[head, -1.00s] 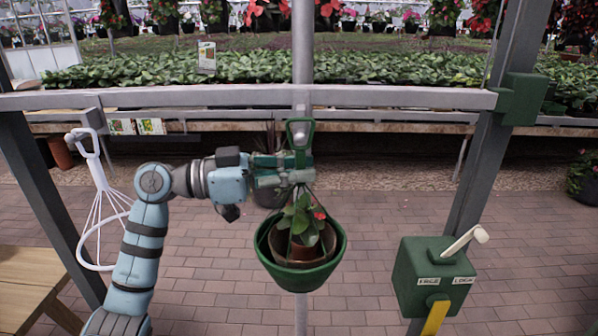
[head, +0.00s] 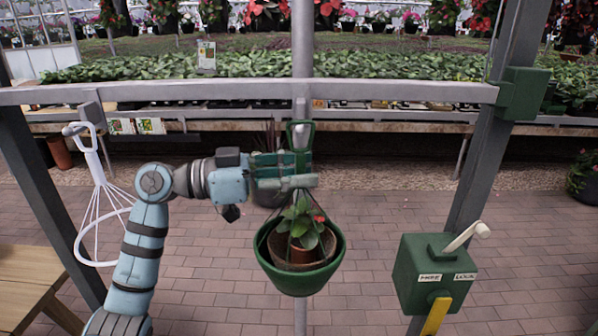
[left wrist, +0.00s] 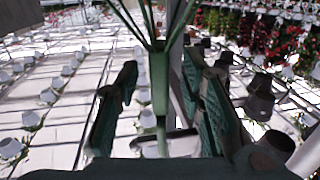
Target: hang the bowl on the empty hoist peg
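The green bowl (head: 300,280) hangs by its cords and green loop handle (head: 289,134) below the middle peg (head: 301,131). The peg's pale tip shows inside the loop, which appears to be around it. The bowl is roughly level. My left gripper (head: 315,170) is at the lower handle, above the bowl. In the left wrist view the green handle (left wrist: 159,85) runs between the open fingers (left wrist: 165,105), with gaps on both sides. My right gripper is out of view.
A potted red-flowered plant (head: 302,230) sits in the bowl. A white hanger (head: 100,190) hangs from the left peg. A green crank box (head: 420,275) stands at the right post. A wooden table (head: 25,280) is at lower left. The horizontal beam (head: 400,93) spans the posts.

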